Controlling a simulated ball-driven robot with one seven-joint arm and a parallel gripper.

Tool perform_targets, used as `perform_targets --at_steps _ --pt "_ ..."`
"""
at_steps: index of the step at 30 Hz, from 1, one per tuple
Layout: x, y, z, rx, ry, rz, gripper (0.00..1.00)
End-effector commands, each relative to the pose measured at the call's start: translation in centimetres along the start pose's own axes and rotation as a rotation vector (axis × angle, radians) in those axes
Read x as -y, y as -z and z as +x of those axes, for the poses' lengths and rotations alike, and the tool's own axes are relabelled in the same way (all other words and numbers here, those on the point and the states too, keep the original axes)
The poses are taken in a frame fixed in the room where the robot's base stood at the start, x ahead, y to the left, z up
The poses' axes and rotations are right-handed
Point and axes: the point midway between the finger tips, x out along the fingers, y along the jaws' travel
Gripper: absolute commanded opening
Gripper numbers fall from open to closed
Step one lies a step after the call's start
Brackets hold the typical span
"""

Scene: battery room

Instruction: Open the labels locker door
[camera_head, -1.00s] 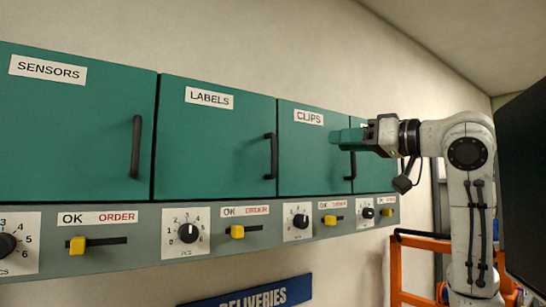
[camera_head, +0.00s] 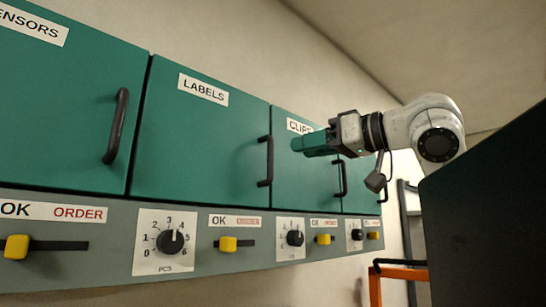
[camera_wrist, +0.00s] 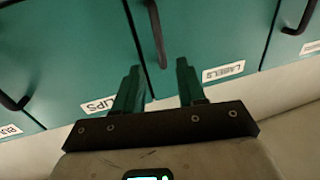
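The labels locker door (camera_head: 195,150) is a flat green door, shut, with a white LABELS sign and a dark vertical handle (camera_head: 266,161) at its right edge. In the wrist view, upside down, the labels door (camera_wrist: 215,35) lies to the right and its handle (camera_wrist: 156,35) stands above the fingers. My gripper (camera_head: 302,146) is in front of the clips door, right of the labels handle in the head view. In the wrist view my gripper (camera_wrist: 157,72) has its two green fingers apart with nothing between them. The fingers are not touching the handle.
The sensors door (camera_head: 70,100) is left and the clips door (camera_head: 295,185) right, both shut with handles standing out. A grey panel with a dial (camera_head: 172,241) and yellow slider (camera_head: 228,244) runs below. An orange frame (camera_head: 400,273) stands lower right.

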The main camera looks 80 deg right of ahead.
Motion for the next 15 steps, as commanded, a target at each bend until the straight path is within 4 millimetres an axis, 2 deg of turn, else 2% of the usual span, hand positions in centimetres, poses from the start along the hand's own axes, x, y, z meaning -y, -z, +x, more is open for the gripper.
perform_targets --at_steps 3,9,15 --pt "0.0 0.1 2.4 0.003 0.002 0.001 0.40" --pt "0.0 0.1 5.7 0.001 0.001 0.002 0.40" --pt "0.0 0.1 7.7 0.000 0.000 0.001 0.40"
